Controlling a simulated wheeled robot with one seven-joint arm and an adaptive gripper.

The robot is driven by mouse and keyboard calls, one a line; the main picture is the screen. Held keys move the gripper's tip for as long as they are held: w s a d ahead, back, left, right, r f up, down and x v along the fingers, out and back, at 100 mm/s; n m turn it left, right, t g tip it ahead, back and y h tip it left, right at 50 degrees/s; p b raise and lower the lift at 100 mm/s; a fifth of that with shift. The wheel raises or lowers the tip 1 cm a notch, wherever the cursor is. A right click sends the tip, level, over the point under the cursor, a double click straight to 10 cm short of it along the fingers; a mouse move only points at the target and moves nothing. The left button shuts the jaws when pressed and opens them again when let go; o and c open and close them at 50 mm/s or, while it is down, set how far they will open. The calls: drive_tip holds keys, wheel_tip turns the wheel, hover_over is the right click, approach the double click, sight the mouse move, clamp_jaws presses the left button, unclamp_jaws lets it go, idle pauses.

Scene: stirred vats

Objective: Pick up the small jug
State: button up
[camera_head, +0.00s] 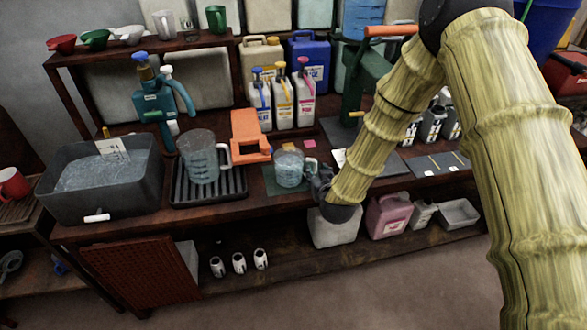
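The small jug (288,169) is clear with a white handle on its right side. It stands upright on a dark green mat (270,188) on the bench and seems to hold some liquid. My gripper (316,180) is dark and sits at the jug's right side, by the handle. The fingertips are small and partly hidden, so I cannot tell whether they are around the handle or only beside it. A larger clear jug (198,160) with a white handle stands to the left on a black ribbed tray (185,197).
An orange device (248,135) stands just behind the small jug. Three white bottles (280,103) stand farther back. A grey basin of liquid (100,178) is at the left, with a teal pump (155,105) behind it. Dark mats (436,166) lie to the right of my arm.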

drive_tip(key=shift+x, duration=1.15)
drive_tip(key=shift+c, duration=0.4)
clamp_jaws()
drive_tip(key=shift+r, duration=0.2)
